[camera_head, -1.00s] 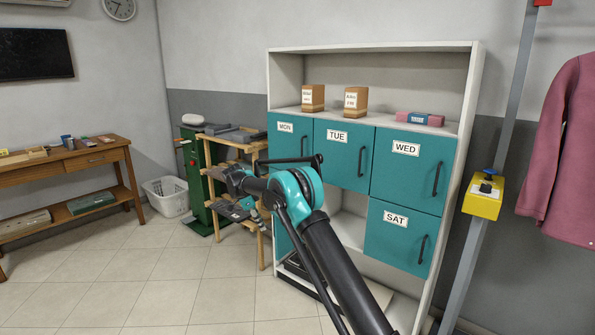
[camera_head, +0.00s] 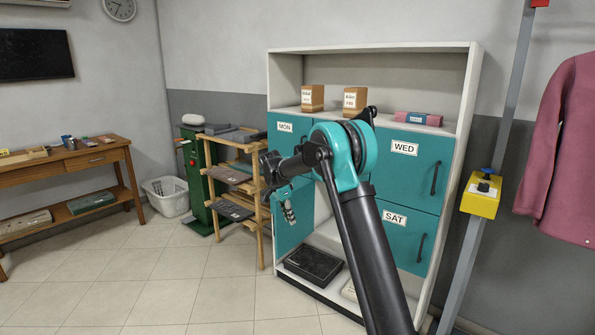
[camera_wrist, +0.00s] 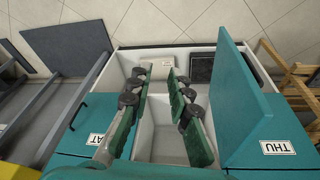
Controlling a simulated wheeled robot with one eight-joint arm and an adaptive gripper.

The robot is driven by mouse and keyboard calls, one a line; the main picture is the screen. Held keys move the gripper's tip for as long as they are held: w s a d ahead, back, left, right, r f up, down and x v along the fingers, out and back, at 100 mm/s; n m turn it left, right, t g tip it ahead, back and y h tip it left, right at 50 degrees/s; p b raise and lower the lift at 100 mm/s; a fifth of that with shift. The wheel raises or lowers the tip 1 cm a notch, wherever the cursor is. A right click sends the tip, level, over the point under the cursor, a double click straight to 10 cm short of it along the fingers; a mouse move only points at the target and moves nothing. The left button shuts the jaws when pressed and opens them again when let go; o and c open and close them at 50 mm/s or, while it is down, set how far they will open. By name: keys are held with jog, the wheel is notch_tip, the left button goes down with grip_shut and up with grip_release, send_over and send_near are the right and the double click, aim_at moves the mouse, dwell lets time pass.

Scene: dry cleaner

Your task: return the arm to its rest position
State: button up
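My gripper (camera_head: 287,206) hangs in front of the lower left part of the white cabinet (camera_head: 470,75), with its fingers pointing down. In the wrist view, the two green-padded fingers of my gripper (camera_wrist: 160,72) stand apart with nothing between them. My arm (camera_head: 368,240) is bent, with its teal joint in front of the TUE door, hiding its label. I cannot tell from the frames whether the fingers touch anything.
The wooden rack (camera_head: 256,160) with folded clothes stands close left of my gripper. A post with a yellow switch box (camera_head: 482,195) and a pink garment (camera_head: 565,150) are at right. Open floor (camera_head: 160,285) lies at left.

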jog(key=s+d+r+n+t+y, duration=0.1)
jog(key=s+d+n, duration=0.2)
jog(key=s+d, duration=0.55)
jog(key=s+d+r+n+y, duration=0.1)
jog(key=s+d+r+n, duration=0.15)
jog(key=s+d, duration=0.6)
jog(key=s+d+f+n, duration=0.2)
jog(key=s+f, duration=0.1)
jog(key=s, duration=0.5)
jog(key=s+d+f+n+t, duration=0.1)
jog(key=s+f+n, duration=0.1)
jog(key=s, duration=0.7)
jog(key=s+d+f+n+y, duration=0.1)
jog(key=s+f, duration=0.3)
jog(key=s, duration=0.4)
jog(key=shift+s+d+n+t, duration=0.4)
jog(key=shift+d+n, duration=0.05)
jog(key=shift+d, duration=0.35)
